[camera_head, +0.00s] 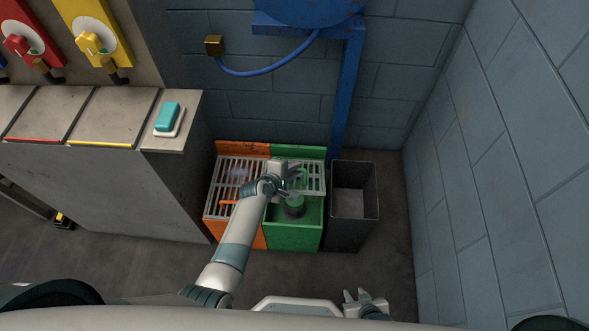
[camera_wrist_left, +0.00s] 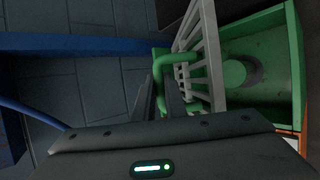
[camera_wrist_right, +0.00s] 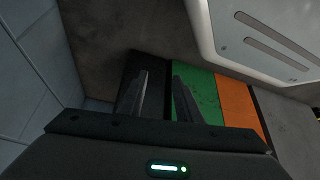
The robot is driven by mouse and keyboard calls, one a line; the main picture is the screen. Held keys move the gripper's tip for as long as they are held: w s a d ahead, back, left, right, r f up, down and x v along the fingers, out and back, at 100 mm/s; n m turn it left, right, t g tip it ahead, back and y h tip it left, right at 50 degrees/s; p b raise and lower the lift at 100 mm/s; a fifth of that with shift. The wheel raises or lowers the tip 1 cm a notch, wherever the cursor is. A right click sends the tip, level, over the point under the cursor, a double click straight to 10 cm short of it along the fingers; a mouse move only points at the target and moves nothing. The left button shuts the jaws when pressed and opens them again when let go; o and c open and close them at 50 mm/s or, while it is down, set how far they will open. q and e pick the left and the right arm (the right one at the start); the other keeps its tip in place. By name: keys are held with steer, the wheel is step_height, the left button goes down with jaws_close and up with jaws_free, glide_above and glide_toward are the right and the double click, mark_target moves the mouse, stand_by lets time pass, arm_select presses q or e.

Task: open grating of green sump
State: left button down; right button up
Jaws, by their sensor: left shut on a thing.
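The green sump (camera_head: 293,239) stands on the floor between the orange sump and a dark bin. Its grey grating (camera_head: 313,177) is tilted up at the back, and the green inside with a round drain-like piece (camera_head: 294,206) shows. My left gripper (camera_head: 291,181) is shut on the grating's green handle (camera_wrist_left: 186,70). In the left wrist view the grating's bars (camera_wrist_left: 211,50) stand steeply beside the open green basin (camera_wrist_left: 275,60). The fingers partly hide the handle. My right gripper (camera_head: 362,297) is open and empty, low in front; its parted fingers show in the right wrist view (camera_wrist_right: 160,95).
The orange sump (camera_head: 258,149), its grating flat with an orange handle (camera_head: 228,202), is at the left. The dark bin (camera_head: 355,205) stands close at the right. A blue post (camera_head: 347,100) rises behind. A grey cabinet (camera_head: 110,195) bounds the left, a block wall (camera_head: 480,150) the right.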

steer(key=shift+c, duration=0.7)
jaws_close()
steer(key=w+a+r+n+t, duration=0.4)
steer(key=w+a+r+n, duration=0.2)
steer(key=n, duration=1)
steer(key=w+a+r+n+t+h, duration=0.1)
steer(key=w+a+r+n+t, duration=0.2)
steer(key=w+a+r+n, duration=0.3)
step_height(320, 180, up, 5)
steer(key=a+n, duration=0.1)
steer(key=n, duration=1)
steer(key=shift+w+n+t, duration=0.3)
steer(key=shift+w+t, duration=0.05)
steer(key=shift+t, duration=0.05)
steer(key=shift+r, duration=0.1)
